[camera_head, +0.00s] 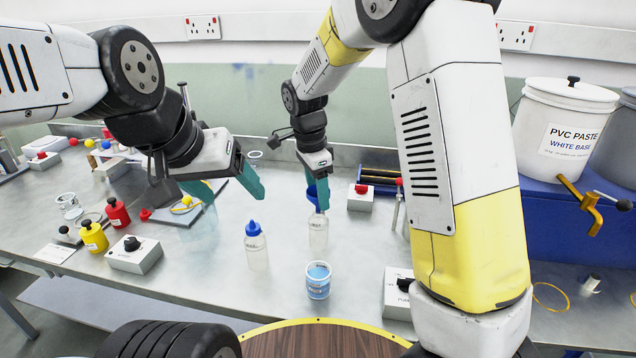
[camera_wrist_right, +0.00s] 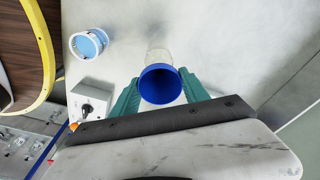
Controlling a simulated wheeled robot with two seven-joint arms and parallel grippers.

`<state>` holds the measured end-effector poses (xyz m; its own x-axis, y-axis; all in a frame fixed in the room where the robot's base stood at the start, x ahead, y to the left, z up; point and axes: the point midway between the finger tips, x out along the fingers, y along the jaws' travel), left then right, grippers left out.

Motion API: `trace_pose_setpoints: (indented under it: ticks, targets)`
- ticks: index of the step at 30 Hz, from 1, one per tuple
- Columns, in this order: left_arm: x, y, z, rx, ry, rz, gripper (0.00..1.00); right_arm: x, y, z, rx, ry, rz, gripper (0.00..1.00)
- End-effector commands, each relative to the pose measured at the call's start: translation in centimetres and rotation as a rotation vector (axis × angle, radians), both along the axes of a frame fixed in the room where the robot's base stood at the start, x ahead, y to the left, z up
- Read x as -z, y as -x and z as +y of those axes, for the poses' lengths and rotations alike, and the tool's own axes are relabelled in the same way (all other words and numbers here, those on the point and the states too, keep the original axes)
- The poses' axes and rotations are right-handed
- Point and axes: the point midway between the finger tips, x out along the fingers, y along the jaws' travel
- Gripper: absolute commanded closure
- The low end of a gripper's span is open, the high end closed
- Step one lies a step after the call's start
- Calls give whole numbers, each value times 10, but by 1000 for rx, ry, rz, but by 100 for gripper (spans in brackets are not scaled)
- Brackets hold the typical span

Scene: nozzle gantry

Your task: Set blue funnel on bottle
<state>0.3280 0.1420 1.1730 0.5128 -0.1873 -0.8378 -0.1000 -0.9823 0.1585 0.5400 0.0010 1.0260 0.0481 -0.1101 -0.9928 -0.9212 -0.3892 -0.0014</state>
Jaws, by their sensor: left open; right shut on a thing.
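The blue funnel (camera_head: 312,196) is held in my right gripper (camera_head: 319,182), its wide mouth facing up. In the right wrist view the funnel (camera_wrist_right: 160,86) sits between the two teal fingers (camera_wrist_right: 160,98). A clear bottle (camera_head: 318,234) stands upright right below the funnel; its body also shows in the right wrist view (camera_wrist_right: 158,55). The funnel's lower end is at the bottle's top, and I cannot tell whether it is inside the neck. My left gripper (camera_head: 230,192) is open and empty over the bench, left of the bottle.
Another clear bottle with a blue cap (camera_head: 256,246) stands left of the open bottle. A cup of blue liquid (camera_head: 318,281) stands in front. A grey box with a black knob (camera_head: 134,254) and red and yellow small bottles are at left. A white bucket (camera_head: 562,130) stands at right.

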Motion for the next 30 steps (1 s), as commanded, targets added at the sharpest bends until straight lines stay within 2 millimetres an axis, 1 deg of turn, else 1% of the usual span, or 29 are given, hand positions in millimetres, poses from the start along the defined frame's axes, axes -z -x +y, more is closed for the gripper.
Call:
trace_pose_setpoints:
  ticks: [15, 16, 17, 18, 26, 30]
  targets:
    - [0, 0, 0, 0, 0, 0, 27, 11, 0, 0, 0, 1, 2, 86]
    - [0, 0, 0, 0, 0, 0, 27, 11, 0, 0, 1, 0, 1, 45]
    - [0, 0, 0, 0, 0, 0, 27, 11, 0, 0, 1, 0, 1, 39]
    - [0, 0, 0, 0, 0, 0, 27, 11, 0, 0, 1, 0, 1, 38]
    - [0, 0, 0, 0, 0, 0, 27, 10, 0, 0, 0, 0, 1, 38]
    - [0, 0, 0, 0, 0, 0, 27, 3, 0, 1, 0, 0, -1, 38]
